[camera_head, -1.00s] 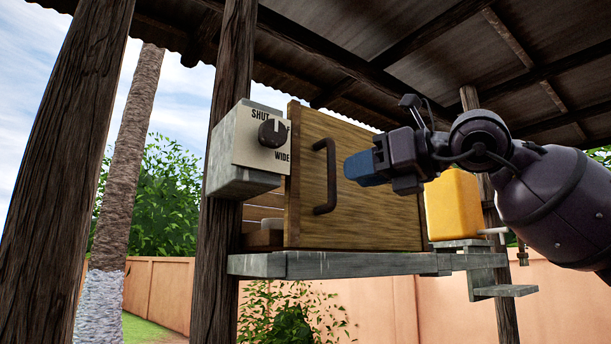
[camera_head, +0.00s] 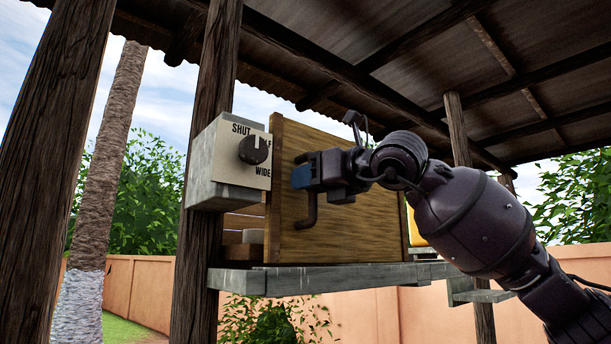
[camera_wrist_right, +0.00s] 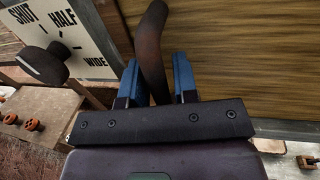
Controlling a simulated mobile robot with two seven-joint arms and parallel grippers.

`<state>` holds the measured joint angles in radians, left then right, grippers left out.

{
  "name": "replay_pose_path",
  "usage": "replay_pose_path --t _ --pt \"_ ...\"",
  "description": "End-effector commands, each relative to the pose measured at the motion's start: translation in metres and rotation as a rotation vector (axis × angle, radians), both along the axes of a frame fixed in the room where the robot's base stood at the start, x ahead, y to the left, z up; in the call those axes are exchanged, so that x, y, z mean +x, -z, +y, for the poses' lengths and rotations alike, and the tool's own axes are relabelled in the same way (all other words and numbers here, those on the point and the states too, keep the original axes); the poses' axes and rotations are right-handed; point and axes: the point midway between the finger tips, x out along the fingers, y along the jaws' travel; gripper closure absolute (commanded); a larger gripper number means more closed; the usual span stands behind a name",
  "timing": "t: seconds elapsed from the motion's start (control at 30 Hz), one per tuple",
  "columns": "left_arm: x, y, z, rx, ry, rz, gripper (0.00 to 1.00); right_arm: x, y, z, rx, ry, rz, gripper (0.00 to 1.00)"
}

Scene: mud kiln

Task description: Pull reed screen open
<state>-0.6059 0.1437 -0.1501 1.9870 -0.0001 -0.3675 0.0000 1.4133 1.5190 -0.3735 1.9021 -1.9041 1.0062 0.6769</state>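The reed screen (camera_head: 360,228) is a brown streaked panel standing upright on a grey ledge. A dark, bent bar handle (camera_head: 309,214) is fixed near its left edge. My right gripper (camera_head: 301,176) is at the upper part of this handle, its blue fingers hiding some of it. In the right wrist view the handle (camera_wrist_right: 152,48) runs between the two blue fingers (camera_wrist_right: 157,80), with a gap showing at least on the right side, so the gripper is open around it. My left gripper is not in view.
A grey box with a dark dial (camera_head: 253,149) marked SHUT and WIDE is just left of the screen. The grey ledge (camera_head: 330,278) runs below. A wooden post (camera_head: 205,120) stands behind the box. A yellow container (camera_head: 417,236) is partly hidden at right.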

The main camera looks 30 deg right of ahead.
Motion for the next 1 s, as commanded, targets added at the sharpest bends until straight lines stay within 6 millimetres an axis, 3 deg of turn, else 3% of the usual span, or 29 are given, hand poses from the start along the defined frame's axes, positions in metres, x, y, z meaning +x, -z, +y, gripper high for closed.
replay_pose_path --t 0.43,0.47,0.63,1.0 --pt "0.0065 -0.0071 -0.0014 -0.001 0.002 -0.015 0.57 0.0107 0.0004 0.003 -0.001 0.0 0.0 0.73" --pt "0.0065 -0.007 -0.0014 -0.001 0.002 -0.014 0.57 0.0106 0.0003 0.003 -0.001 0.0 0.0 0.74" --pt "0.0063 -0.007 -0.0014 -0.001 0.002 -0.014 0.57 0.0105 0.0003 0.003 -0.001 0.001 0.0 1.0" --pt "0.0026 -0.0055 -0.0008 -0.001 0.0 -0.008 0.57 0.0122 0.0002 0.0018 0.0 0.001 0.0 1.0"
